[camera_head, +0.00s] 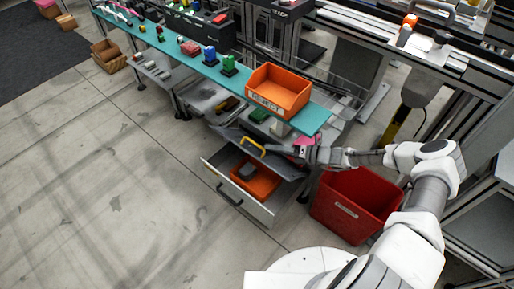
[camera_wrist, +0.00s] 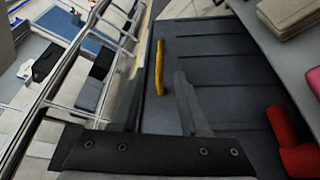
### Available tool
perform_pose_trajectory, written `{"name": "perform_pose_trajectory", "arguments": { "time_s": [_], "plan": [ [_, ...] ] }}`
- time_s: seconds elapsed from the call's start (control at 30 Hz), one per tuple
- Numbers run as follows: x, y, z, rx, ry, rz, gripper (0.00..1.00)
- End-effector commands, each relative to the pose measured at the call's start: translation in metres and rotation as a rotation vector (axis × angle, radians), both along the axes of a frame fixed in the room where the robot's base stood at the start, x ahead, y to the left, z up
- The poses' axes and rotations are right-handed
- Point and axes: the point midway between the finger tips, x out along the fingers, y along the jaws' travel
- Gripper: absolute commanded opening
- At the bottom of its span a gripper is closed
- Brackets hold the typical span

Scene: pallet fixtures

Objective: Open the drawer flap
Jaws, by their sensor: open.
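The drawer flap (camera_head: 283,167) is a dark grey panel, sitting tilted over the back of a pulled-out drawer with a light front (camera_head: 238,201). A yellow handle (camera_head: 253,146) stands on the flap. In the wrist view the flap (camera_wrist: 225,65) is ribbed, and its yellow handle (camera_wrist: 160,67) shows upright between and just beyond my fingertips. My gripper (camera_head: 275,150) is open and empty, reaching in from the right close to the handle. It also shows in the wrist view (camera_wrist: 158,88), with one finger to each side of the handle's line. I cannot tell whether either finger touches it.
An orange bin (camera_head: 257,180) lies inside the drawer. A red crate (camera_head: 345,207) stands right of the drawer, below my arm. A teal shelf (camera_head: 313,119) with an orange reject bin (camera_head: 280,89) runs above.

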Motion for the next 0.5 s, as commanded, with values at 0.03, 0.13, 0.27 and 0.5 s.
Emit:
{"name": "perform_pose_trajectory", "arguments": {
  "time_s": [0.03,0.13,0.27,0.5],
  "plan": [
    [0.003,0.012,-0.006,0.002,0.001,0.003,0.45],
    [0.009,0.03,-0.01,0.001,0.0,0.003,0.45],
    [0.016,0.049,-0.014,0.002,0.001,0.002,0.45],
    [0.022,0.064,-0.016,-0.001,0.001,0.0,0.45]
  ]
}}
